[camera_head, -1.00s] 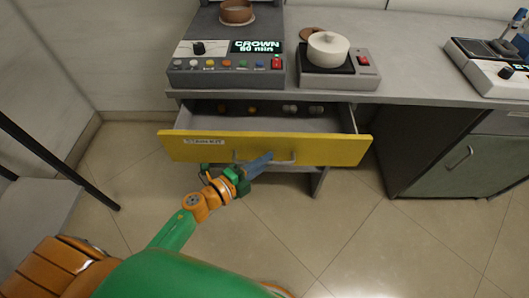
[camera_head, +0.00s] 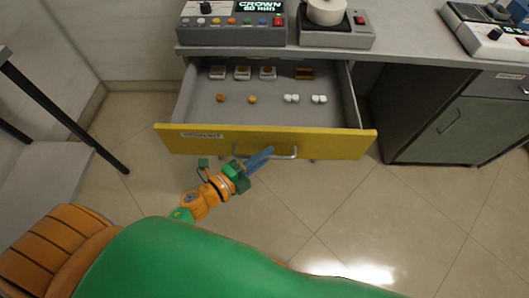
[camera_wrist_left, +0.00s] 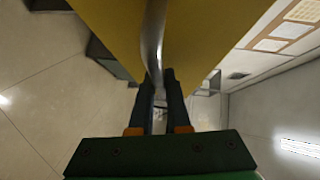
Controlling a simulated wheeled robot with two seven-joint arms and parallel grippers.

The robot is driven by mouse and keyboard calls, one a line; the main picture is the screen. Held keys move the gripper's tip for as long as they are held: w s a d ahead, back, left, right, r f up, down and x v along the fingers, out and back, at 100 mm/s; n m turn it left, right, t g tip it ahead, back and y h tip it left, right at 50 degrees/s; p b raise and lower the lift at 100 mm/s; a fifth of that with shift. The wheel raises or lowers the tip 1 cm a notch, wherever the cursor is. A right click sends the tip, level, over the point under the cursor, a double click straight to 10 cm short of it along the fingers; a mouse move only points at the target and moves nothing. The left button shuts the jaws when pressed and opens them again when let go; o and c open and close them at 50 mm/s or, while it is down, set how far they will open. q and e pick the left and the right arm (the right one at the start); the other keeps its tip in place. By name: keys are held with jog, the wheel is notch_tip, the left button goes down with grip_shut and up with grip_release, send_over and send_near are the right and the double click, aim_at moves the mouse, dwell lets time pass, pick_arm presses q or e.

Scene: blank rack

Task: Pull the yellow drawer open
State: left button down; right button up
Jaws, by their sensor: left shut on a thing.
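The yellow drawer (camera_head: 330,142) is pulled far out from under the counter in the head view, its grey interior showing. Its metal bar handle (camera_head: 284,156) runs across the front face. My left gripper (camera_head: 262,157) is at the left part of this handle. In the left wrist view the fingers (camera_wrist_left: 160,98) are shut on the handle bar (camera_wrist_left: 154,40), with the yellow front (camera_wrist_left: 195,35) just beyond. My right gripper does not show.
Inside the drawer lie several small items: orange pieces (camera_head: 252,99), white pieces (camera_head: 291,98) and small boxes (camera_head: 242,73). The counter above holds a control box (camera_head: 230,32) and a scale-like device (camera_head: 337,39). A grey-green cabinet (camera_head: 450,130) stands at right. The tiled floor is clear.

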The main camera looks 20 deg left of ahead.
pick_arm(q)
jog(key=c, duration=1.2)
grip_release()
jog(key=shift+o, duration=0.2)
jog(key=v, duration=0.7)
